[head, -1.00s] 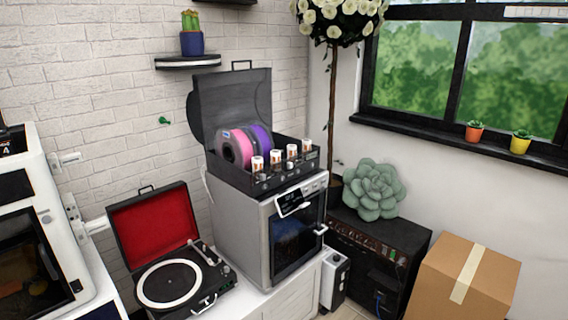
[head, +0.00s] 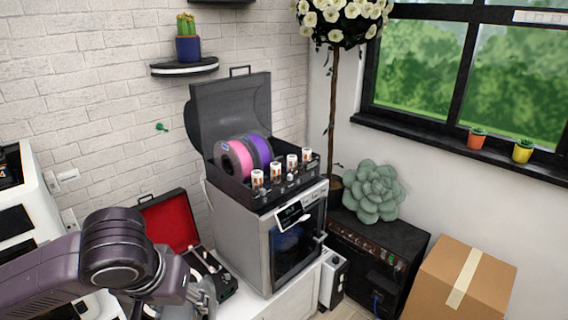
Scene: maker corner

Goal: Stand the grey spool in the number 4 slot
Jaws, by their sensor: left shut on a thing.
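The black open-lidded case (head: 230,186) stands on top of the silver oven-like machine. A pink spool (head: 238,158) and a purple spool (head: 260,148) stand upright in it. Several white-and-orange number tags (head: 276,171) line its front edge; their digits are too small to read. My left gripper (head: 198,296) is at the lower left, in front of the turntable and well below and left of the case. It is shut on the grey spool, which is hardly to be made out there. My right gripper is not in view.
The case's raised lid (head: 232,106) stands behind the spools. The turntable's red lid (head: 172,222) is partly behind my left arm. A white printer (head: 40,200) stands at the left edge. A black amplifier (head: 378,250) and a cardboard box (head: 460,280) stand at the right.

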